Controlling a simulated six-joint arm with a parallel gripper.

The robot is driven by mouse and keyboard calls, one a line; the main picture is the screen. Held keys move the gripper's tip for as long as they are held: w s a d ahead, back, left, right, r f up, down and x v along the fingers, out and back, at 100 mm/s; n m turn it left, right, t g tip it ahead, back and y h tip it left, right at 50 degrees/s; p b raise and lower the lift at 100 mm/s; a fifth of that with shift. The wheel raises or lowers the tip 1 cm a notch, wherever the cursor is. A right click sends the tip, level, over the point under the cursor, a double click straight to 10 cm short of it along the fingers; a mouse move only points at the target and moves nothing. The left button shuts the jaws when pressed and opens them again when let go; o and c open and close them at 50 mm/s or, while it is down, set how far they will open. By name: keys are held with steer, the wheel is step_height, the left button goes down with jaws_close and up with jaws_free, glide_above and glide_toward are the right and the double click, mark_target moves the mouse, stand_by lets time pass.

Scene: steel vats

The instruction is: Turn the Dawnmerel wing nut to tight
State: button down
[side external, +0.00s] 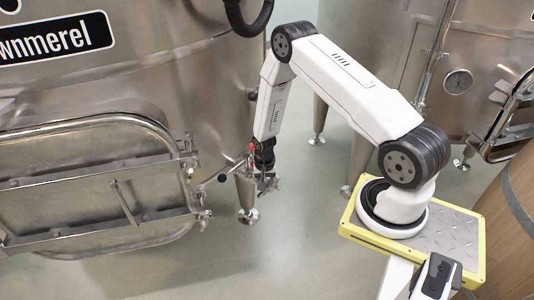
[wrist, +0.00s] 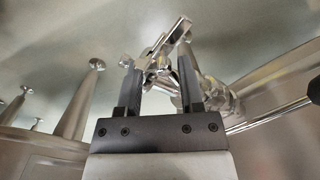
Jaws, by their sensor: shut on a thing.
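The Dawnmerel vat (side external: 180,70) fills the left of the side view, its black name label (side external: 55,38) cut off at the left edge. My gripper (side external: 266,182) is low against this vat's side, at a small metal fitting. In the wrist view my gripper (wrist: 158,76) has its two dark fingers on either side of a shiny wing nut (wrist: 160,66), and it is shut on it. A bright flat metal piece (wrist: 178,36) sticks up at a slant just beyond the fingertips. In the side view the wing nut is too small to make out clearly.
The vat's hatch door (side external: 100,195) with its clamp bar is at left. A black-knobbed lever (side external: 222,178) is close beside my gripper. A second vat with a gauge (side external: 458,82) stands at the back right. A wooden barrel (side external: 510,205) is at far right. The floor (side external: 275,245) below is clear.

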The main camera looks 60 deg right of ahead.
steer(key=c, duration=1.2)
jaws_free()
steer(key=m, duration=0.3)
steer(key=shift+w+d, duration=0.15)
steer(key=shift+w, duration=0.05)
steer(key=shift+w+d+r+m, duration=0.1)
steer(key=shift+r+m, duration=0.05)
steer(key=shift+m, duration=0.85)
steer(key=shift+o, duration=0.4)
steer(key=o, duration=1.1)
steer(key=shift+r, duration=0.15)
steer(key=shift+s+a+r, duration=0.1)
steer(key=shift+a+r, duration=0.05)
steer(key=shift+r, duration=1.05)
steer(key=shift+s+a+r, duration=0.15)
steer(key=shift+r, duration=1.05)
steer(key=shift+s+a+r, duration=0.1)
steer(key=shift+a+r, duration=0.05)
steer(key=shift+r, duration=1.05)
